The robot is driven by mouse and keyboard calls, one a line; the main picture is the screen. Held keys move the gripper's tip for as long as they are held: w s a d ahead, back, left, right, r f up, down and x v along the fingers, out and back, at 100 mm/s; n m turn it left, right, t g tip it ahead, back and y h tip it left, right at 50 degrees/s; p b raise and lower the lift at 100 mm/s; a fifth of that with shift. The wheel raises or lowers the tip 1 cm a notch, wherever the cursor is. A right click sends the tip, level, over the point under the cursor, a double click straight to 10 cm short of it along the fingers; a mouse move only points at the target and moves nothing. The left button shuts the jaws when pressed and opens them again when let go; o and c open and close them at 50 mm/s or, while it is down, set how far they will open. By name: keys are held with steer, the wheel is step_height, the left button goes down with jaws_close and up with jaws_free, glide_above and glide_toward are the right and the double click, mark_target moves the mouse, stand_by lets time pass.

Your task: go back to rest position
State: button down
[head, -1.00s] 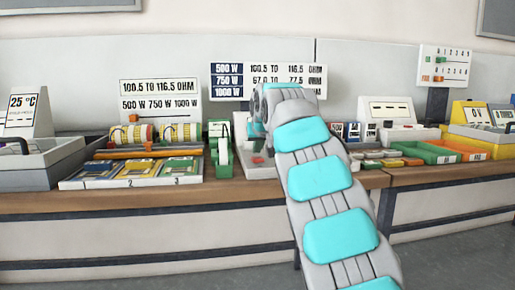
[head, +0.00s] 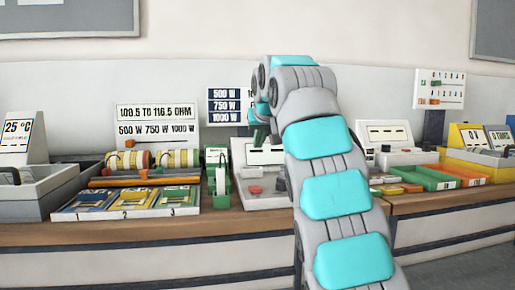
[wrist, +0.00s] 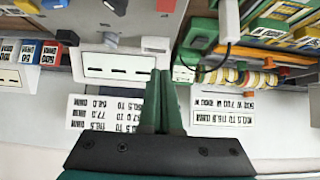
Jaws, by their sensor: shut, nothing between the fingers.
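My gripper (head: 261,136) hangs at the end of my raised grey and turquoise arm, above the bench and in front of the resistance sign. In the wrist view its two dark green fingers (wrist: 157,88) lie together, shut, with nothing between them. Below it in the head view stands a white device with a red button (head: 255,189), apart from the fingers. My arm hides part of the bench right of that device.
A tray with three numbered bays (head: 128,215), yellow-banded rolls (head: 180,158) and a green stand (head: 217,180) are to the left. Green and orange bins (head: 430,178) are to the right. A sign (head: 157,127) stands behind. The air above the bench at left is free.

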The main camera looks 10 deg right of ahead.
stand_by(0.4)
steer(key=s+f+g, duration=0.4)
steer(key=s+f, duration=0.9)
steer(key=s, duration=0.4)
steer(key=s+f+g, duration=0.4)
steer(key=s+f, duration=1)
steer(key=s, duration=0.3)
steer(key=s+f+g, duration=0.3)
steer(key=s+f, duration=1)
steer(key=s, duration=0.4)
steer(key=shift+s+f+g, duration=0.35)
steer(key=shift+s+g, duration=0.05)
steer(key=shift+a, duration=0.1)
